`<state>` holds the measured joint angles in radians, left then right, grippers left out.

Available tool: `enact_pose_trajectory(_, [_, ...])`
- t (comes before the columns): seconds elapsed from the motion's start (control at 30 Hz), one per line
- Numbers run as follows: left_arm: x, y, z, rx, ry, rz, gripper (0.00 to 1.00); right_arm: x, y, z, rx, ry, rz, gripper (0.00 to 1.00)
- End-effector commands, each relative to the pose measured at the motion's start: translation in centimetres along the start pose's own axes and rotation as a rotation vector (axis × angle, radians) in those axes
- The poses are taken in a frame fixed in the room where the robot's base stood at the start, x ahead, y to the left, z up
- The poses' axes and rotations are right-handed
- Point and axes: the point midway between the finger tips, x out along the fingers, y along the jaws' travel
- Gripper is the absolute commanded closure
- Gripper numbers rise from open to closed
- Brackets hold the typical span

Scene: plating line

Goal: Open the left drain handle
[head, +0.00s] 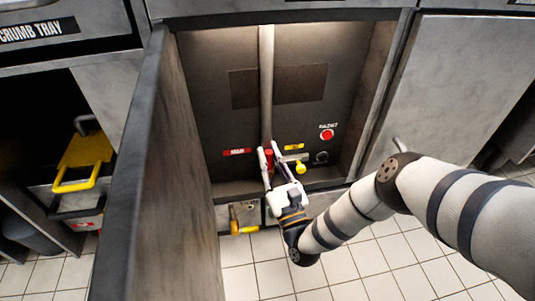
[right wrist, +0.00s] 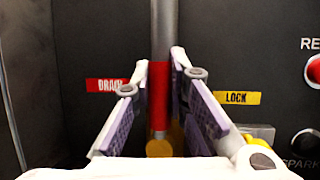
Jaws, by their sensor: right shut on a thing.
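Inside an open cabinet, the drain handle is a red-sleeved part (right wrist: 159,88) low on a vertical grey pipe (head: 266,85), with a yellow end (right wrist: 159,148) below. A red DRAIN label (head: 237,153) is on the back panel to its left. My right gripper (head: 270,148) reaches in from the lower right. In the right wrist view, its fingers (right wrist: 159,72) stand on either side of the red sleeve and are shut on it. The fingers partly hide the red handle in the head view. My left gripper is not in view.
A yellow LOCK label (right wrist: 236,97) and a red button (head: 326,134) are to the right. A grey lever with a yellow tip (head: 300,168) sits close right of my fingers. The open cabinet door (head: 160,170) stands on the left. The tiled floor (head: 375,262) is clear in front.

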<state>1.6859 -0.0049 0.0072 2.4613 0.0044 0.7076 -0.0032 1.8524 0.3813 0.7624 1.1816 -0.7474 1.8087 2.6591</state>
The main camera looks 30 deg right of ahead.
Motion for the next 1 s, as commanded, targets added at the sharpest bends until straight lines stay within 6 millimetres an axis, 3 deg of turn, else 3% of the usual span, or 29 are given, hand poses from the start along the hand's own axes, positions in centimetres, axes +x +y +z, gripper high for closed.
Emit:
enact_pose_trajectory(0.27, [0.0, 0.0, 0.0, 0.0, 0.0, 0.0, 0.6, -0.1, -0.1, -0.1, 0.001, 0.001, -0.003, 1.0])
enact_pose_trajectory(0.3, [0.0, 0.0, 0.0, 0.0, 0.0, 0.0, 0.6, -0.1, -0.1, -0.1, 0.0, 0.001, -0.003, 0.81])
enact_pose_trajectory(0.4, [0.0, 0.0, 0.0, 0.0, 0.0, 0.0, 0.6, -0.1, -0.1, -0.1, 0.0, 0.001, -0.002, 0.64])
enact_pose_trajectory(0.7, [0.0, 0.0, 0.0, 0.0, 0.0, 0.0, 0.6, -0.3, 0.0, -0.1, 0.001, 0.002, -0.001, 0.64])
enact_pose_trajectory(0.83, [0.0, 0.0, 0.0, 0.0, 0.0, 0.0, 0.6, -2.5, 0.0, -0.1, 0.002, 0.005, -0.001, 0.64])
enact_pose_trajectory(1.0, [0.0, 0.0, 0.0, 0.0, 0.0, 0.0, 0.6, -7.4, -0.1, -0.1, 0.001, 0.006, -0.001, 0.64])
